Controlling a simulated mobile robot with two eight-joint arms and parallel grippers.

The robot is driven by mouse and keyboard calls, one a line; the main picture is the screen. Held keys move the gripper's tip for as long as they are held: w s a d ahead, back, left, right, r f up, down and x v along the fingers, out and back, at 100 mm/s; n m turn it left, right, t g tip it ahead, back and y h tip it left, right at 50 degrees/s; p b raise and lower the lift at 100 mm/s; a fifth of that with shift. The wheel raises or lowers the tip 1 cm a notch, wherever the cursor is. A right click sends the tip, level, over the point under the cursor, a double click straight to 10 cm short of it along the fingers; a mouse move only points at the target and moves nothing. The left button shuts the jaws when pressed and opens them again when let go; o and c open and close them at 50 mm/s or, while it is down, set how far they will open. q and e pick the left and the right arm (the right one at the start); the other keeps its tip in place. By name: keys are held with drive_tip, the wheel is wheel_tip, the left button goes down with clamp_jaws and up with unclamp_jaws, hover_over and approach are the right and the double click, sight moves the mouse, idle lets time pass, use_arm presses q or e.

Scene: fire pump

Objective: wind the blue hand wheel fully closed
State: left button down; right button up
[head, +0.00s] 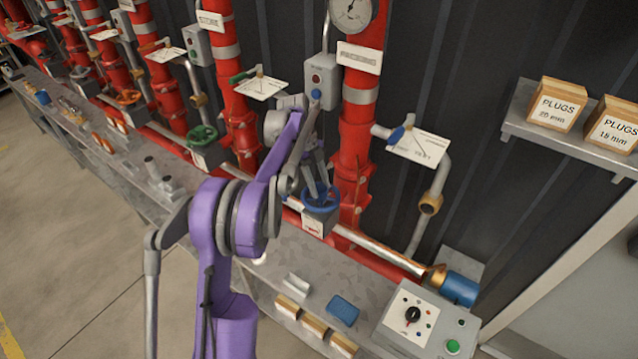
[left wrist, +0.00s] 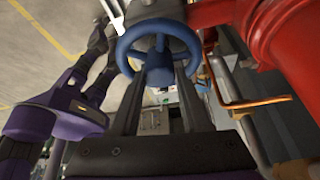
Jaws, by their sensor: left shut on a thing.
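The blue hand wheel (head: 321,199) sits on a grey valve body in front of the red riser pipe, right of the head view's middle. In the left wrist view the wheel (left wrist: 158,50) shows as a blue ring with spokes and a central hub. My left gripper (head: 325,192) reaches down onto the wheel from above. In the left wrist view its two fingers (left wrist: 160,80) lie either side of the hub and are shut on it. The fingertips are partly hidden by the wheel. My right gripper is not in view.
A green hand wheel (head: 203,135) stands to the left. A control box (head: 425,318) with a black knob and green button sits at front right. A blue sponge-like block (head: 342,310) lies on the bench. A shelf with plug boxes (head: 557,105) is at right.

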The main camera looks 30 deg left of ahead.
use_arm(q)
drive_tip(key=m, duration=0.1)
drive_tip(key=m+g, duration=0.1)
drive_tip(key=m, duration=0.1)
drive_tip(key=shift+w+d+r+y, duration=0.1)
drive_tip(key=shift+w+y, duration=0.05)
drive_tip(key=shift+y, duration=0.15)
drive_tip(key=m+g, duration=0.1)
drive_tip(key=m, duration=0.2)
drive_tip(key=shift+w+y+p, duration=0.1)
drive_tip(key=shift+y+p, duration=0.2)
drive_tip(key=shift+p, duration=0.1)
drive_tip(key=c, duration=0.8)
unclamp_jaws()
drive_tip(key=shift+m, duration=0.5)
drive_tip(key=o, duration=0.6)
